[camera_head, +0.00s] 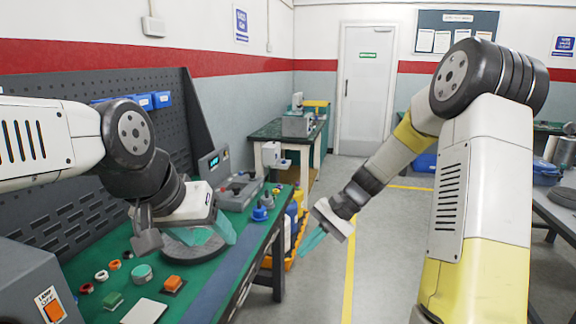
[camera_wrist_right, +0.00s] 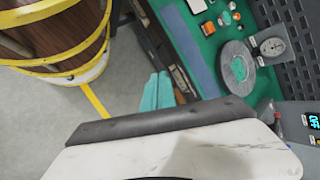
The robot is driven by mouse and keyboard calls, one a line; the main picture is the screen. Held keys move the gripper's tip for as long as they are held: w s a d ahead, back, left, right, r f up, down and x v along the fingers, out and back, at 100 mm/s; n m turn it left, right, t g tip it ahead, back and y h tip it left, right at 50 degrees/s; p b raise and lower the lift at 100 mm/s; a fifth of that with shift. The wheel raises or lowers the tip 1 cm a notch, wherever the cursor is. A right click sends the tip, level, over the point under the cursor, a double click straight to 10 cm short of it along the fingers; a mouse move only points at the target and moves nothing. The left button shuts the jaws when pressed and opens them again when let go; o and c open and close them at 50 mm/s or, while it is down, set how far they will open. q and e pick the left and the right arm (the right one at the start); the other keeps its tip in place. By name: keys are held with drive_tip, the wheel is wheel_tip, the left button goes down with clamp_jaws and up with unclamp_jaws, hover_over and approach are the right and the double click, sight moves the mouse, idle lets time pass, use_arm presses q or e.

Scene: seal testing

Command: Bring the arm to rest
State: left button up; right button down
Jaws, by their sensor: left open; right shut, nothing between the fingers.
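My right arm reaches down over the aisle right of the bench in the head view. Its gripper (camera_head: 313,243) has its teal fingers together, pointing down, with nothing between them. In the right wrist view the same fingers (camera_wrist_right: 158,91) lie side by side over the floor by the bench edge. My left gripper (camera_head: 212,234) is low over the green workbench (camera_head: 100,262), its teal fingers spread apart and empty. It hangs just above a round grey plate (camera_head: 190,254) and partly hides it. The plate also shows in the right wrist view (camera_wrist_right: 228,74).
Small parts lie on the bench, among them a teal disc (camera_head: 141,273), an orange block (camera_head: 173,284) and a blue part (camera_head: 260,214). A pegboard (camera_head: 60,190) stands behind. Bottles (camera_head: 288,228) stand beside the bench. The aisle floor (camera_head: 385,260) is clear.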

drive_tip(key=s+d+r+n+t+h, duration=0.3)
drive_tip(key=s+d+r, duration=0.1)
drive_tip(key=s+r, duration=0.4)
drive_tip(key=s+d+r+n+t+h, duration=0.2)
drive_tip(key=s+d+r+n+t, duration=0.1)
drive_tip(key=s+r, duration=0.6)
drive_tip(key=s+d+t, duration=0.1)
drive_tip(key=d, duration=0.1)
drive_tip(key=shift+s+d+h, duration=0.2)
drive_tip(key=shift+d+h, duration=0.1)
drive_tip(key=shift+h, duration=0.1)
